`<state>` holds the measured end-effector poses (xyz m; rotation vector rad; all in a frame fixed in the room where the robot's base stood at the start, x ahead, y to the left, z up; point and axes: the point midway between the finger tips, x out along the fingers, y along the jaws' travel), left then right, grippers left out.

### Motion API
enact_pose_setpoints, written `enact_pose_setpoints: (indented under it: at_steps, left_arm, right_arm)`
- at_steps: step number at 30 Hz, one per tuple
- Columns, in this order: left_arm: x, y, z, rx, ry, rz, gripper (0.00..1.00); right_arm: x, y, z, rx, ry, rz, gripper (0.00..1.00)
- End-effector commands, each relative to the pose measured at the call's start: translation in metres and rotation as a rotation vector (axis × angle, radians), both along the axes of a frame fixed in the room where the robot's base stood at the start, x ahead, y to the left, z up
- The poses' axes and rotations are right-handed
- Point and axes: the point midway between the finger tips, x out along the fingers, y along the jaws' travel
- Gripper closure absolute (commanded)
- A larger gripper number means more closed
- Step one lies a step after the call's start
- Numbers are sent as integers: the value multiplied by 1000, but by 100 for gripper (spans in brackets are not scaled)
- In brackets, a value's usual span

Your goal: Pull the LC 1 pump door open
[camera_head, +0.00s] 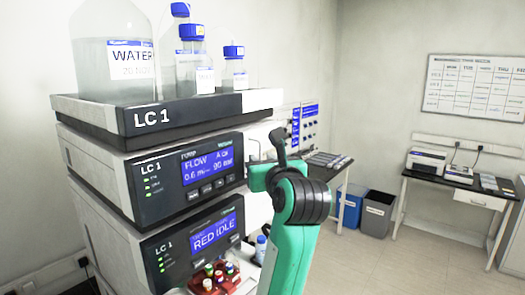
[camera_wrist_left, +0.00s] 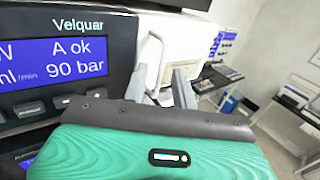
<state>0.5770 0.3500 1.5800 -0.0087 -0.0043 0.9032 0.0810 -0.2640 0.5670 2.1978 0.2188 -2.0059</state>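The LC 1 pump module (camera_head: 185,175) is the upper unit of the stack in the head view, with a blue screen reading FLOW and 90 bar. Its white front (camera_head: 258,136) lies right of the screen, partly behind my left gripper (camera_head: 267,146). In the left wrist view the screen (camera_wrist_left: 62,60) is at left and a pale panel (camera_wrist_left: 185,38) lies beyond the fingers. My left gripper (camera_wrist_left: 160,80) has its two grey fingers apart, with a thin pale curved piece between them, perhaps a handle. Contact cannot be told. My right gripper is not in view.
A tray (camera_head: 165,118) with several blue-capped bottles tops the stack. A desk with a printer (camera_head: 427,160) and two bins (camera_head: 377,214) stand farther right; floor there is clear.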

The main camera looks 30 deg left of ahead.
Motion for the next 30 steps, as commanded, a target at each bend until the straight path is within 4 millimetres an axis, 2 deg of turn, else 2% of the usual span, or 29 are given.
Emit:
enact_pose_setpoints:
  at_steps: [11,12,16,30]
  left_arm:
    - [5,6,-1,0,1,0,72]
    - [5,6,-1,0,1,0,74]
    - [5,6,-1,0,1,0,100]
    - [7,6,-1,0,0,20,100]
  right_arm:
    - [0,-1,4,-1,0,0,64]
    - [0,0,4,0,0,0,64]
    - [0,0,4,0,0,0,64]
    - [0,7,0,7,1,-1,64]
